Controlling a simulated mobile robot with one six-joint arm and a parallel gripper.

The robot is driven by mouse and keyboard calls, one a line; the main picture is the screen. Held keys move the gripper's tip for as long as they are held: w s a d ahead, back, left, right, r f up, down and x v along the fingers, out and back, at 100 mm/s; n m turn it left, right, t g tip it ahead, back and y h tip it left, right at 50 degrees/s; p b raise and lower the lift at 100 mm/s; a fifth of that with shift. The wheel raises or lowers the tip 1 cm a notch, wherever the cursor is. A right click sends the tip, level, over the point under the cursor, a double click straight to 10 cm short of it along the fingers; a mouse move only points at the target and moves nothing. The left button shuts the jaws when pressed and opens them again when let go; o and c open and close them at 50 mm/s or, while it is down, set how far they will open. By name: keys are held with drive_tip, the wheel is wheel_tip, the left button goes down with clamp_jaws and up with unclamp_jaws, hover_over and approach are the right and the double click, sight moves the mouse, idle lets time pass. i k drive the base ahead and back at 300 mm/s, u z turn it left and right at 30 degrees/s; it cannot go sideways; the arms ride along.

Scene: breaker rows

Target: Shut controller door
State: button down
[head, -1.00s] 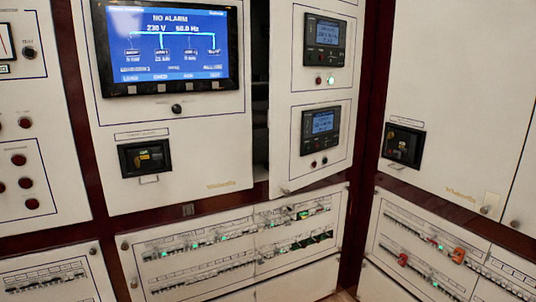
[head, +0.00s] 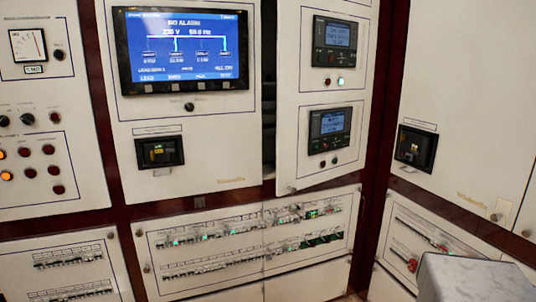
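The controller door (head: 318,92) is the white panel with two small controllers, right of the big blue screen. It stands ajar: a dark gap (head: 268,120) shows along its left edge, and its lower edge slants out from the cabinet. A small round fastener (head: 292,189) is at its lower left corner. The upper controller (head: 334,44) has a green lamp below it. The lower controller (head: 329,124) has a lit display. My gripper is not in view.
A grey block, which looks like part of my arm, covers the lower right corner. The blue-screen panel (head: 190,115) is left of the door. Breaker rows (head: 250,240) run below it.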

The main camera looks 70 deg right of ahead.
sight(310, 112)
drive_tip(key=i, duration=0.5)
drive_tip(key=u, duration=0.9)
drive_tip(key=k, duration=0.1)
drive_tip(key=z, duration=2.5)
